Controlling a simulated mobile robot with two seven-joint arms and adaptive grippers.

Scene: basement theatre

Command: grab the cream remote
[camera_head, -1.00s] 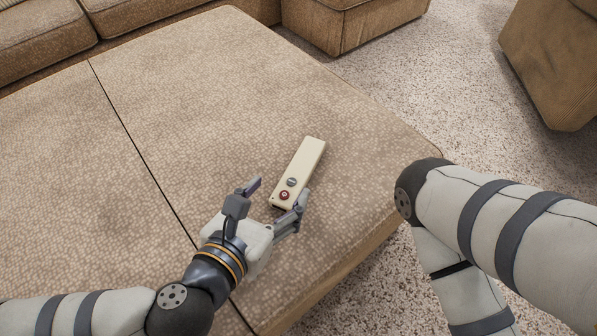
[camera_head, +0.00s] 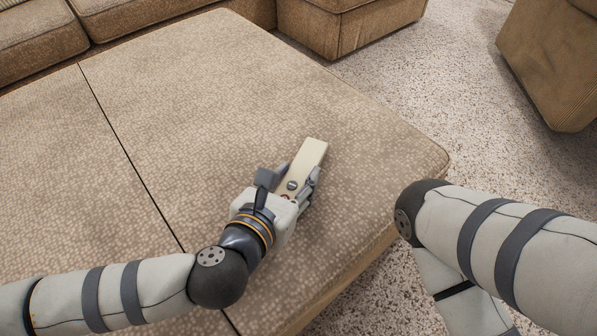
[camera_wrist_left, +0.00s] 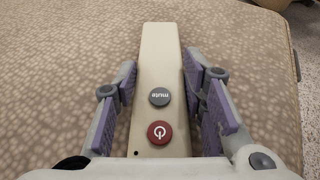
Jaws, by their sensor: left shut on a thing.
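The cream remote (camera_head: 307,160) lies on the patterned ottoman (camera_head: 210,90), its far end pointing up and right. My left gripper (camera_head: 291,178) is around its near end, with one finger on each side, and is shut on it. In the left wrist view the remote (camera_wrist_left: 161,60) lies between the purple-padded fingers (camera_wrist_left: 163,97), with a grey mute button and a red power button showing. My right gripper is not in view; only my right arm shows at the right.
A brown sofa (camera_head: 130,12) runs along the back left. Another seat (camera_head: 345,28) stands at the back, and one more (camera_head: 552,65) at the right. Speckled carpet (camera_head: 430,90) is open between them. The ottoman top around the remote is clear.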

